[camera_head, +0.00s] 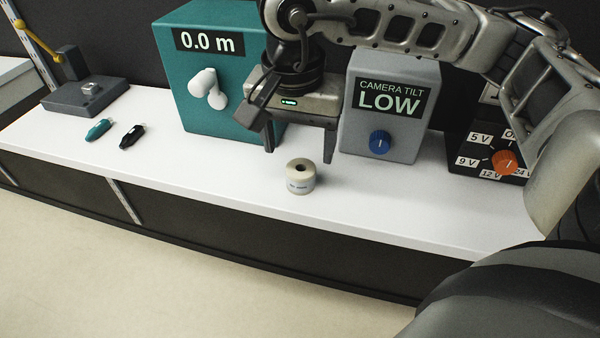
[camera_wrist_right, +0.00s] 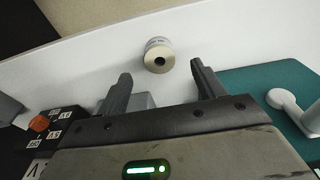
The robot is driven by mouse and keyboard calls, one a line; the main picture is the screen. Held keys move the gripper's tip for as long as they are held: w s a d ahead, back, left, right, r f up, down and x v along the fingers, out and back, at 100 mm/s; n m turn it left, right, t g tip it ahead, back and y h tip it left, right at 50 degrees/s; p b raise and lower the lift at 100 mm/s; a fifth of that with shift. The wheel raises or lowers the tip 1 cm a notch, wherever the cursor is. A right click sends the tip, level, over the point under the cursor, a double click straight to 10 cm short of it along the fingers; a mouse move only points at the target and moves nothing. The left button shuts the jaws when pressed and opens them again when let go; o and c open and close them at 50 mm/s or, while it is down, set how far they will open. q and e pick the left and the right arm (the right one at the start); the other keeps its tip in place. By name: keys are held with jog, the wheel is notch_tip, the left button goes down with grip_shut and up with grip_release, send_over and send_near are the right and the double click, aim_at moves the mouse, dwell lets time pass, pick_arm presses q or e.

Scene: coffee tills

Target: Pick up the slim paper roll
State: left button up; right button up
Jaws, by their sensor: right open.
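A slim paper roll (camera_head: 300,178), cream white with a dark core hole, stands upright on the white counter (camera_head: 200,162) near its front edge. My right gripper (camera_head: 299,151) is open and empty above the counter, just behind the roll, with its fingers pointing down. In the right wrist view the roll (camera_wrist_right: 159,57) lies beyond the fingertips (camera_wrist_right: 161,70), roughly midway between them and apart from both. My left gripper is not in view.
A teal box (camera_head: 207,95) reading "0.0 m" stands behind left, and a grey "CAMERA TILT LOW" box (camera_head: 385,135) with a blue knob behind right. A black voltage selector (camera_head: 475,140) is at right. Teal (camera_head: 98,130) and black (camera_head: 131,136) small tools lie left. Counter left of the roll is clear.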

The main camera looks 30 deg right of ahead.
aim_at(301, 170)
jog(key=shift+w+d+f+p, duration=0.1)
jog(key=shift+d+f+p, duration=0.05)
jog(key=shift+f, duration=0.95)
jog(key=shift+w+d+f+p, duration=0.1)
jog(key=shift+d+f, duration=0.05)
jog(key=shift+f, duration=1)
jog(key=shift+w+d+f+p, duration=0.1)
jog(key=shift+d+f+p, duration=0.05)
jog(key=shift+f, duration=0.95)
jog(key=c, duration=1.1)
